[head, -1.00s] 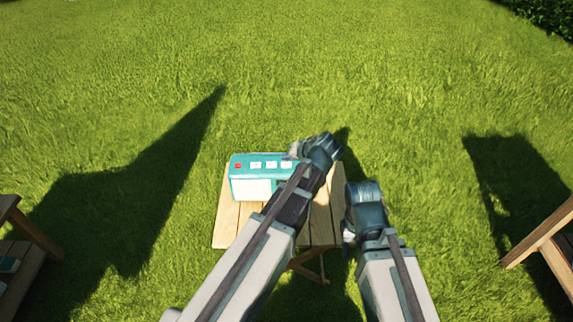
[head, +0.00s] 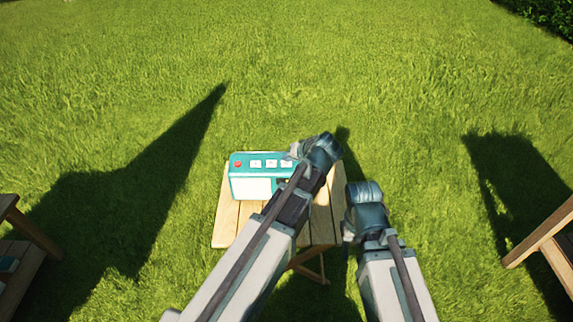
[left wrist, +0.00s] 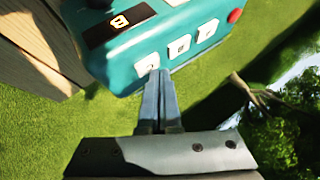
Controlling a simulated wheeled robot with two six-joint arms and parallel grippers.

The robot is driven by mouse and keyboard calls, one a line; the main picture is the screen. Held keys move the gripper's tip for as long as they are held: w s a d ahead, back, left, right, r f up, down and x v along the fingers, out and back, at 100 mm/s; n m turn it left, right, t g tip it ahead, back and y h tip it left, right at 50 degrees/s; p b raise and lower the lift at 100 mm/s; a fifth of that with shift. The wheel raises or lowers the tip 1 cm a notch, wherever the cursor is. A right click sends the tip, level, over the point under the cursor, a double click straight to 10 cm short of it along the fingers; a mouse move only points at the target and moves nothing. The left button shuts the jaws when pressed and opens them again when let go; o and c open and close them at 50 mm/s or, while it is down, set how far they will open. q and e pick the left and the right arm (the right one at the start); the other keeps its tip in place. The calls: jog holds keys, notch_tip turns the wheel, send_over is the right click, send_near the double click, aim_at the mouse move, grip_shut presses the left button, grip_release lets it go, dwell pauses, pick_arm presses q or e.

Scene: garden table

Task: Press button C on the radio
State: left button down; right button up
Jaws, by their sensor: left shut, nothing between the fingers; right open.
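The teal radio (head: 251,187) stands on the small wooden table, with a red button (head: 238,165) and a row of three white buttons on top. The left wrist view shows the radio (left wrist: 125,62) close up. Its letters are too blurred to read surely. My left gripper (head: 293,152) is shut and empty. In the left wrist view its fingertips (left wrist: 160,75) are at the white button (left wrist: 147,64) farthest from the red one; I cannot tell whether they touch it. My right gripper (head: 347,234) is open, right of the table, away from the radio.
The wooden table (head: 228,222) is small; my left arm covers its right part. Other wooden furniture stands at the left edge (head: 30,235) and right edge (head: 540,238). Open grass surrounds the table.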

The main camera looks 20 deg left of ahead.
aim_at(288, 166)
pick_arm(q)
jog(key=shift+f+b, duration=0.35)
dwell(0.7)
dwell(0.4)
jog(key=shift+r+p, duration=0.8)
jog(key=shift+p, duration=0.05)
jog(key=shift+r, duration=0.1)
notch_tip(288, 166, up, 5)
jog(key=p, duration=0.5)
dwell(0.4)
